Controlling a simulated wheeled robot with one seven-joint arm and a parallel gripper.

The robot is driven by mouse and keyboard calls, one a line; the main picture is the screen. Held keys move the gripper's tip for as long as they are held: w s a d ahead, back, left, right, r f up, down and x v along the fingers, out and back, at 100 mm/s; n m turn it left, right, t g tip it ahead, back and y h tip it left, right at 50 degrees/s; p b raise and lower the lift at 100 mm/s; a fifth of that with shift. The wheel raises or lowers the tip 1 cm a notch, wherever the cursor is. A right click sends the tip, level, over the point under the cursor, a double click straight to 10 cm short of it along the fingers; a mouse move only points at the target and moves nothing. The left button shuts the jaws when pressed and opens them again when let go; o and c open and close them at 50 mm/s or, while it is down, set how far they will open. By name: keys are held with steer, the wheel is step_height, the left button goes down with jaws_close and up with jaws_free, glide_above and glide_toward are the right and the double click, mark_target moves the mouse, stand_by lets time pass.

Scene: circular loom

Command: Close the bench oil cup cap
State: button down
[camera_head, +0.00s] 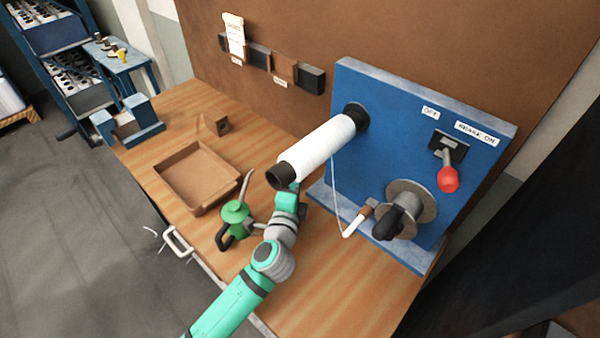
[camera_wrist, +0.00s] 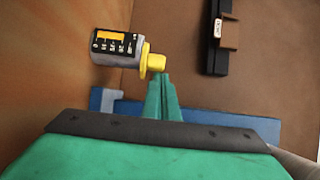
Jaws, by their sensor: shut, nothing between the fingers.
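The oil cup (camera_wrist: 117,46) shows in the wrist view as a grey cylinder with a black and yellow label, lying sideways in the picture. Its yellow cap (camera_wrist: 154,61) is at the right end, with a small knob on it. I cannot tell how far the cap is open. My gripper (camera_wrist: 161,78) is shut and empty, its green fingertips right beside the yellow knob; whether they touch is unclear. In the head view my gripper (camera_head: 287,201) is partly behind the white roll, fingertips hidden. I cannot make out the oil cup there.
The white roll (camera_head: 318,150) juts from the blue panel (camera_head: 385,130) over my gripper. A green oil can (camera_head: 235,213) stands left of my arm. A brown tray (camera_head: 196,178) lies farther left. The front right bench top (camera_head: 345,290) is clear.

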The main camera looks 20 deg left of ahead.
steer(key=shift+a, duration=0.1)
steer(key=s+d, duration=0.1)
steer(key=s, duration=0.9)
steer(key=shift+s, duration=0.3)
